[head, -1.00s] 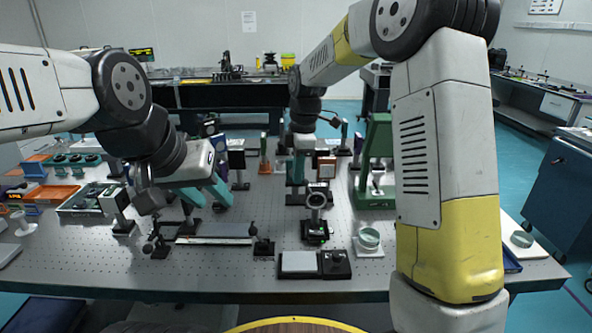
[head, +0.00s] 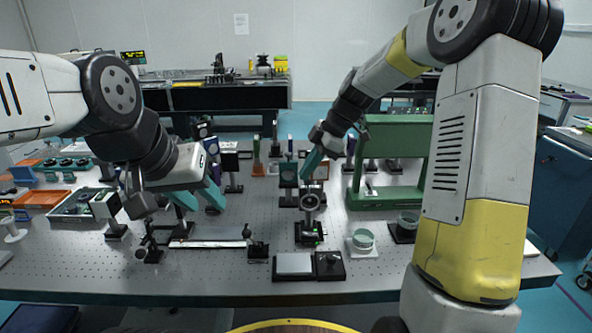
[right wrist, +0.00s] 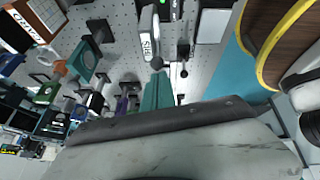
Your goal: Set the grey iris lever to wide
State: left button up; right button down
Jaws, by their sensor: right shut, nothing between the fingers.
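The iris (head: 310,202) is a dark ring on a post, on a base with a small green light, near the middle of the table. In the right wrist view the iris housing (right wrist: 148,42) carries a white label, with a small grey ball-ended lever (right wrist: 157,63) at its near end. My right gripper (head: 307,175), teal-fingered, is shut and empty, just above and behind the ring in the head view. In the wrist view its fingertips (right wrist: 157,76) are close to the lever's ball; I cannot tell whether they touch. My left gripper (head: 203,205) has its teal fingers apart, empty, above the left of the table.
A green frame (head: 390,160) stands to the right of the iris. A glass dish (head: 362,238) and a flat pad with a dark knob box (head: 330,264) are in front. Several posts and optics stand behind and left.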

aim_at(309, 179)
jog(key=d+y, duration=0.2)
jog(key=d, duration=0.1)
jog(key=shift+d+f+y, duration=0.1)
jog(key=shift+f+y, duration=0.1)
jog(key=shift+y, duration=0.2)
jog(key=d+y, duration=0.2)
jog(key=shift+d+f+y, duration=0.1)
jog(key=shift+f+y, duration=0.15)
jog(key=shift+y, duration=0.15)
jog(key=shift+f, duration=0.1)
jog(key=shift+a+f, duration=0.3)
jog(key=shift+a, duration=0.4)
jog(key=shift+r, duration=0.1)
